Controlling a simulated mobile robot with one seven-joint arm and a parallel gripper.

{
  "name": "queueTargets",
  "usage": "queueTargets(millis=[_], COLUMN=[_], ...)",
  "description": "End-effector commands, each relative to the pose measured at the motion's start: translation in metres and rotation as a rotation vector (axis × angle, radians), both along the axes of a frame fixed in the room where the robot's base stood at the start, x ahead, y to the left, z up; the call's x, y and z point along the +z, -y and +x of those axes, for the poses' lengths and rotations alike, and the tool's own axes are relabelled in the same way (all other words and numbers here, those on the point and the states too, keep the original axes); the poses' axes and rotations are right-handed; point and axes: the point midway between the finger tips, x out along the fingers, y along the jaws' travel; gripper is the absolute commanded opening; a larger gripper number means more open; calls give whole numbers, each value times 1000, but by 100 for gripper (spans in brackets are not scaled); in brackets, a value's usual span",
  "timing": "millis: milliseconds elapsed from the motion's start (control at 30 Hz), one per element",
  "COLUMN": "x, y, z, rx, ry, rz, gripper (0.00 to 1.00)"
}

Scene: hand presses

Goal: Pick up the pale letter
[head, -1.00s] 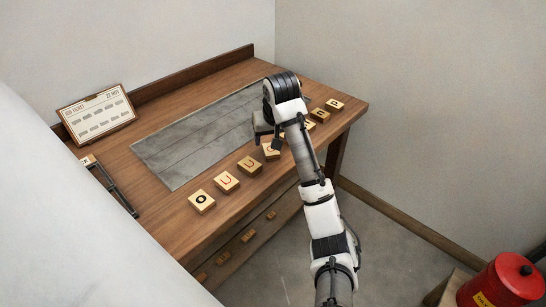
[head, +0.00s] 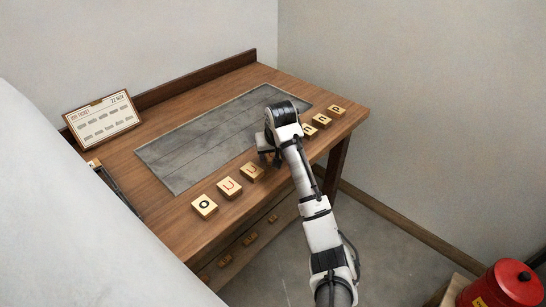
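A row of wooden letter blocks lies along the front of the bench. The nearest block (head: 204,206) has a bold black O. Beside it, a U block (head: 229,188) has a thinner, brownish letter, and another U block (head: 251,171) follows. At the far right are an n block (head: 309,130), another block (head: 322,120) and a p block (head: 337,110). My gripper (head: 270,157) points down in the row, just right of the second U. Its dark fingers and wrist hide the spot below, and whether they hold a block cannot be seen. Which letter is palest is hard to tell.
A grey slab (head: 165,172) is set in the wooden bench top behind the row. A job ticket (head: 103,117) leans at the back left. A dark tool (head: 112,184) lies at the left edge. A red can (head: 502,285) stands at lower right.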

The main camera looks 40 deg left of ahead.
Motion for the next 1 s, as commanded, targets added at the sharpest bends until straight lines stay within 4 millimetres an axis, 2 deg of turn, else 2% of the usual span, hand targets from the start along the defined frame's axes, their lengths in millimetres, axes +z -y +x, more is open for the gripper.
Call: queueTargets(millis=[33, 300, 567, 733, 867, 1000], x=[0, 1, 3, 16, 38, 76], y=[0, 0, 0, 0, -1, -1], z=[0, 0, 0, 1, 0, 1], rx=[0, 0, 0, 0, 1, 1], ry=[0, 1, 1, 4, 5, 6], rz=[0, 1, 1, 3, 4, 4], gripper=[49, 15, 14, 14, 14, 14])
